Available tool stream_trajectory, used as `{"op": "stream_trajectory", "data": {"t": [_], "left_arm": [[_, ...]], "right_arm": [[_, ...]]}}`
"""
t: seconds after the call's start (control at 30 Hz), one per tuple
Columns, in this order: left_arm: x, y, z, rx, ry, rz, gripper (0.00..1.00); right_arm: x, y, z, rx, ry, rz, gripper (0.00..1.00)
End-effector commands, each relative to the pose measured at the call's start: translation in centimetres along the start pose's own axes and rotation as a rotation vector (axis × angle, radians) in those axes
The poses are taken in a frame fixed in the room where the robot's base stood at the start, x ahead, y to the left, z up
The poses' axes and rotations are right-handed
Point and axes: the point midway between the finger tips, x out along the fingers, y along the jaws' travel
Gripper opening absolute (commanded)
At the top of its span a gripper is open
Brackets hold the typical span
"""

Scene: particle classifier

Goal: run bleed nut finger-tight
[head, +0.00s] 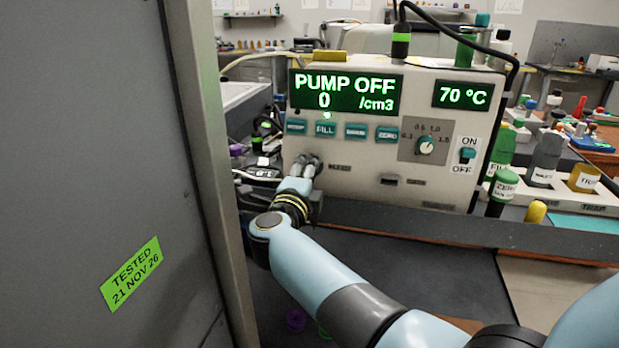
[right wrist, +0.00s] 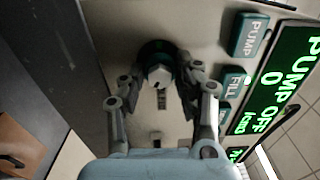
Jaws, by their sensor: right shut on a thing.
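The particle classifier (head: 440,90) stands on the bench with its front panel facing me. Its display reads PUMP OFF, 0 /cm3, and a smaller one reads 70 °C. My right gripper (head: 308,164) is at the lower left of the panel, below the teal buttons. In the right wrist view, my right gripper (right wrist: 160,85) has a finger on each side of the bleed nut (right wrist: 160,73), a pale round nut with a dark teal base against the panel. It is shut on the nut. In the head view the fingers hide the nut. My left gripper is not in view.
A large grey cabinet side (head: 110,150) with a green TESTED label (head: 131,274) fills the left, close beside my right arm. A rack with bottles (head: 545,155) stands right of the classifier. A dial (head: 424,144) and ON/OFF switch (head: 466,158) sit on the panel's right.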

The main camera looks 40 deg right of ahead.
Motion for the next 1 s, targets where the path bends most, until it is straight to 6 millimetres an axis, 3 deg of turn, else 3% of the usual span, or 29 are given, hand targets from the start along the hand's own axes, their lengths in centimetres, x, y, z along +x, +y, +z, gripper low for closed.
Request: {"op": "stream_trajectory", "data": {"t": [0.03,1.0], "left_arm": [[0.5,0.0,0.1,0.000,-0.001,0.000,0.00],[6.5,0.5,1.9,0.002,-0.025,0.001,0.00]], "right_arm": [[-0.3,0.8,-0.1,0.039,0.000,0.010,0.01],[-0.3,1.3,0.1,0.894,0.005,0.013,0.01]]}}
